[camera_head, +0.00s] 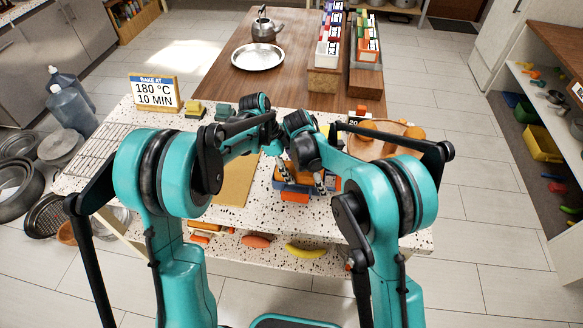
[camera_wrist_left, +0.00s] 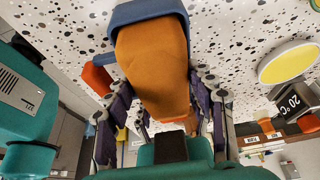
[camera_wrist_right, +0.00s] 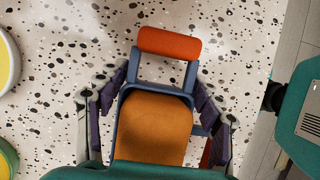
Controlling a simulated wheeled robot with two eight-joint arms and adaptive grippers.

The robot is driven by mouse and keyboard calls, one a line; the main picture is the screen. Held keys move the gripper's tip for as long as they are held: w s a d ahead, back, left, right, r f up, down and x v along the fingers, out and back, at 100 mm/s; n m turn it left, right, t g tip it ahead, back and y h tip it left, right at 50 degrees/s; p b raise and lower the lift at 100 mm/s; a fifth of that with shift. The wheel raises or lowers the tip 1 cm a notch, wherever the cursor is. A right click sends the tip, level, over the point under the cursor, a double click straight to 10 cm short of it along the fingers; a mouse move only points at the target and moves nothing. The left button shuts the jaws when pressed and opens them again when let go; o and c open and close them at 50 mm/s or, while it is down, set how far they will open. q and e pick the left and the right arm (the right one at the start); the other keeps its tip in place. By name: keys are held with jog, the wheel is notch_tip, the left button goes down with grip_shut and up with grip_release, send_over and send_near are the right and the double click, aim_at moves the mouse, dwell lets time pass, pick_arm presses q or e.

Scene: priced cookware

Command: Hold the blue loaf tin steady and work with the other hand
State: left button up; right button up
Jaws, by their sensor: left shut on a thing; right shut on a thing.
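The blue loaf tin (camera_head: 285,186) stands on the speckled counter between my two grippers, partly hidden by them in the head view. An orange-brown loaf (camera_wrist_left: 152,70) sits in it, and the tin's blue rim (camera_wrist_left: 148,12) shows behind the loaf. In the right wrist view, the tin's rim (camera_wrist_right: 160,88) frames the loaf (camera_wrist_right: 155,128), and a red-orange handle (camera_wrist_right: 169,43) points away. My left gripper (camera_wrist_left: 165,100) has its fingers on both sides of the loaf. My right gripper (camera_wrist_right: 160,100) has its fingers on both sides of the tin. Exact contact points are hidden.
A cutting board (camera_head: 237,182) lies left of the tin. A round wooden tray (camera_head: 392,148) with orange items is to the right. Bare counter lies in front.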

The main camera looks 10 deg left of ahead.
jog(key=o, duration=1.5)
notch_tip(320, 180, up, 10)
pick_arm(q)
jog(key=shift+r, duration=0.1)
jog(key=shift+r+p, duration=2.75)
jog(key=shift+r, duration=1.15)
pick_arm(e)
jog(key=shift+r, duration=2.65)
